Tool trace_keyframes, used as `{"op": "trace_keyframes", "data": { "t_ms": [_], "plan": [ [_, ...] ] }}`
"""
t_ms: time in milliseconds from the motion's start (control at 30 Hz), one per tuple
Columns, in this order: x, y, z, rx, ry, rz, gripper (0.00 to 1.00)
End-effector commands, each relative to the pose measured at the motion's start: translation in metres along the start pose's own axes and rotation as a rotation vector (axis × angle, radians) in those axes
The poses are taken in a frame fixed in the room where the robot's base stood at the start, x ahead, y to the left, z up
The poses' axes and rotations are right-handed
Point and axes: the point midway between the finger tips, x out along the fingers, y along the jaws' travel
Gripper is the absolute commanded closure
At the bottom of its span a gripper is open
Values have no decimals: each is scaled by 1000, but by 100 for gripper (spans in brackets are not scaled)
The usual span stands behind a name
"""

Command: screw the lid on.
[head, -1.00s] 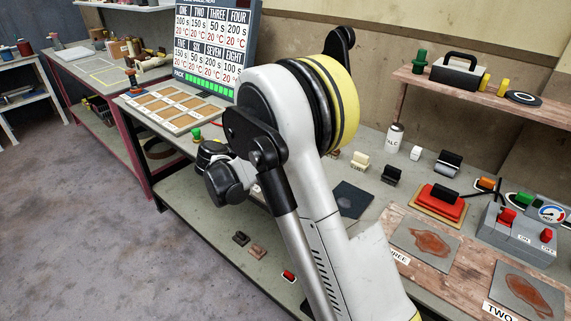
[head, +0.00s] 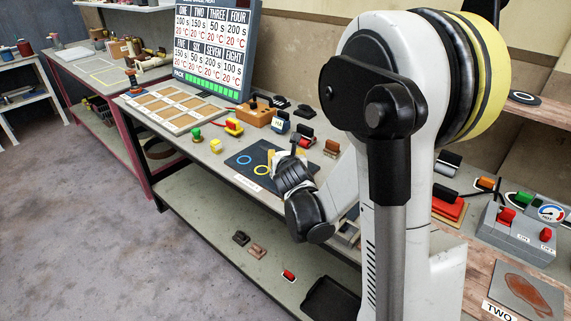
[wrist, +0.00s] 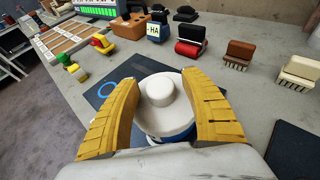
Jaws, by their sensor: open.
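A round white lid (wrist: 165,110) with a raised knob (wrist: 160,92) lies between my fingers in the wrist view. A sliver of something blue (wrist: 156,141) shows under its near edge; I cannot tell how the lid sits on it. My gripper (wrist: 160,84) is open, its two yellow ribbed fingers on either side of the lid. In the head view my gripper (head: 273,159) is low over a dark mat (head: 246,157) with a blue ring and a yellow ring. The lid is not clearly visible there.
A wooden block (head: 258,116), a yellow-and-red item (head: 233,126), a green-topped piece (head: 197,135) and several stamps or brushes stand near the mat. In the wrist view, a red roller (wrist: 190,46), brown brush (wrist: 238,53) and cream brush (wrist: 300,72) stand beyond the right finger.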

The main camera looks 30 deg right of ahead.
Motion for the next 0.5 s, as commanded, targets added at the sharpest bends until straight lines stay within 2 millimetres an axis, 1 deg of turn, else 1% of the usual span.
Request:
{"op": "trace_keyframes", "data": {
  "t_ms": [33, 67, 100, 167, 200, 400, 500],
  "plan": [
    [0, 0, 0, 0, 0, 0, 48],
    [0, 0, 0, 0, 0, 0, 57],
    [0, 0, 0, 0, 1, 0, 69],
    [0, 0, 0, 0, 1, -1, 88],
    [0, 0, 0, 0, 1, -1, 100],
    [0, 1, -1, 4, 4, -8, 100],
    [1, 3, -2, 18, 10, -50, 100]
  ]
}}
